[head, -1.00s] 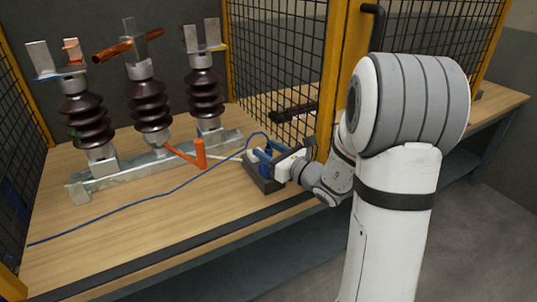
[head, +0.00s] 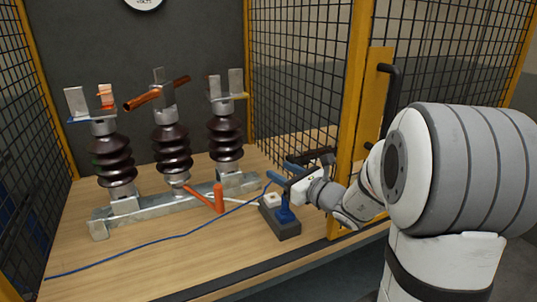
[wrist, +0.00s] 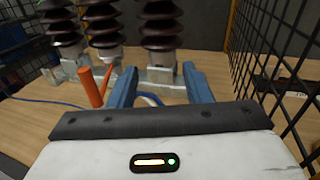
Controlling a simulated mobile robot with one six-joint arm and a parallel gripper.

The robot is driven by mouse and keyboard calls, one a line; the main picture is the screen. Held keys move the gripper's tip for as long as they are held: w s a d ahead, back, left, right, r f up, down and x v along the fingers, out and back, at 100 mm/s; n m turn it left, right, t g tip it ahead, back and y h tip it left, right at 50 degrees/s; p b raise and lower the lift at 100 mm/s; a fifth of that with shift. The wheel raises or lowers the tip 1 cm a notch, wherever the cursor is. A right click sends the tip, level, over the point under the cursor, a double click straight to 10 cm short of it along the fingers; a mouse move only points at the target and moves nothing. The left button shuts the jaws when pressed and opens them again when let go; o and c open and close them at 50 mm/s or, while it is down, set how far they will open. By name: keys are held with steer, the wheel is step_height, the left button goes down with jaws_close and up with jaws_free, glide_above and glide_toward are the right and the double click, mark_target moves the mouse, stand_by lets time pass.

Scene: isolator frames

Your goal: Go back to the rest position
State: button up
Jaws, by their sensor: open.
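My gripper (head: 283,168) is open, with its two blue fingers apart and nothing between them. In the wrist view its fingers (wrist: 160,88) point toward the insulators. It is raised above a dark grey box (head: 281,229) on the bench that carries a blue plug or knob (head: 285,212) and a white part (head: 271,199). A blue cable (head: 190,233) runs from near this box across the bench to the left.
Three brown ribbed insulators (head: 173,150) stand on a metal rail (head: 130,212) with an orange lever (head: 219,197). The right mesh panel (wrist: 275,60) and yellow post (head: 352,120) are close beside my arm. The front left of the wooden bench (head: 120,275) is mostly clear.

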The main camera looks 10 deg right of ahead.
steer(key=s+a+r+n+g+p, duration=0.2)
steer(key=s+a+n+g+p, duration=0.25)
steer(key=s+n, duration=0.35)
steer(key=s+a+r+n+g+p, duration=0.3)
steer(key=s+a+n+g+p, duration=0.15)
steer(key=s+n+g, duration=0.35)
steer(key=s+d+r+n+h+p, duration=0.5)
steer(key=s+d+n+h+p, duration=0.3)
steer(key=s+n, duration=0.3)
steer(key=shift+s+d+n+h+p, duration=0.35)
steer(key=shift+s+d+n+h, duration=0.05)
steer(key=shift+d+n+h, duration=0.45)
steer(key=shift+d, duration=0.25)
steer(key=shift+c, duration=0.2)
